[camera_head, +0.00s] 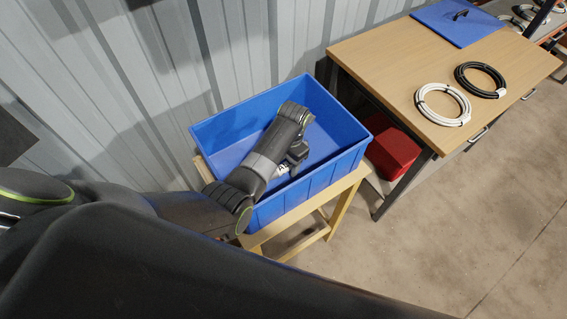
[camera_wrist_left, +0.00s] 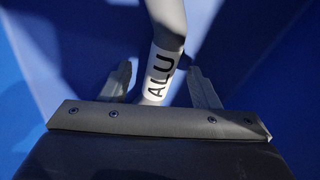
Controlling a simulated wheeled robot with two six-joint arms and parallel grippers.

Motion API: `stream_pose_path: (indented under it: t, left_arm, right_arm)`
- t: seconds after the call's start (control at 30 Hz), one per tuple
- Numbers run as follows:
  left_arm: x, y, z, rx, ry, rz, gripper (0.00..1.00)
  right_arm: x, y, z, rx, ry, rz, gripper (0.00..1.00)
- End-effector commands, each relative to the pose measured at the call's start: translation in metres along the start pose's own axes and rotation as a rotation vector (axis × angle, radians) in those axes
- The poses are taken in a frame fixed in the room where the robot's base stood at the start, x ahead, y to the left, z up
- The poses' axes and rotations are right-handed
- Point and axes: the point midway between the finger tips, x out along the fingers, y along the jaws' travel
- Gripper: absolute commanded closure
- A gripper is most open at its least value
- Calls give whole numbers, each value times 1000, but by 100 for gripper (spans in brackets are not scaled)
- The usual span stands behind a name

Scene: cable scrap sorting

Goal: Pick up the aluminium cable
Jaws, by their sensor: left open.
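The aluminium cable (camera_wrist_left: 166,20) is a grey cable with a white label (camera_wrist_left: 158,75) reading "ALU", in the left wrist view. It runs down between the two fingers of my left gripper (camera_wrist_left: 160,72), which is open, with a finger on each side of the label. Its lower end is hidden behind the gripper body. In the head view my left gripper (camera_head: 287,168) is inside the blue crate (camera_head: 344,164), with a bit of white showing beside it. My arm hides most of the cable there. My right gripper is not in view.
The crate stands on a wooden stand (camera_head: 340,212) against a corrugated metal wall (camera_head: 130,80). To the right, a wooden table (camera_head: 400,68) holds a white cable coil (camera_head: 421,100), a black cable coil (camera_head: 462,80) and a blue panel (camera_head: 440,18). A red box (camera_head: 392,150) sits below.

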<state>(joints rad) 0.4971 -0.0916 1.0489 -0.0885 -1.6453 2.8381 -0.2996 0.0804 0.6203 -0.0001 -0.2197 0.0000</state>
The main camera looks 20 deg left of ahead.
Motion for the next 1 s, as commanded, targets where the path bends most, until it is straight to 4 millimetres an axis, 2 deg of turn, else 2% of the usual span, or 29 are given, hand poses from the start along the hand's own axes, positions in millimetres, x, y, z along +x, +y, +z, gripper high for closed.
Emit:
stream_pose_path:
  t: [0.23, 0.27, 0.67, 1.0]
  left_arm:
    - [2, 0, 0, 0, 0, 0, 44]
    - [2, 0, 0, 0, 0, 0, 47]
    - [2, 0, 0, 0, 0, 0, 99]
    - [-1, 0, 0, 0, -2, 1, 100]
  right_arm:
    - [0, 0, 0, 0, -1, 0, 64]
    - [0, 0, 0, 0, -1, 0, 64]
    - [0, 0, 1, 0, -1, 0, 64]
    - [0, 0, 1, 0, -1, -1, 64]
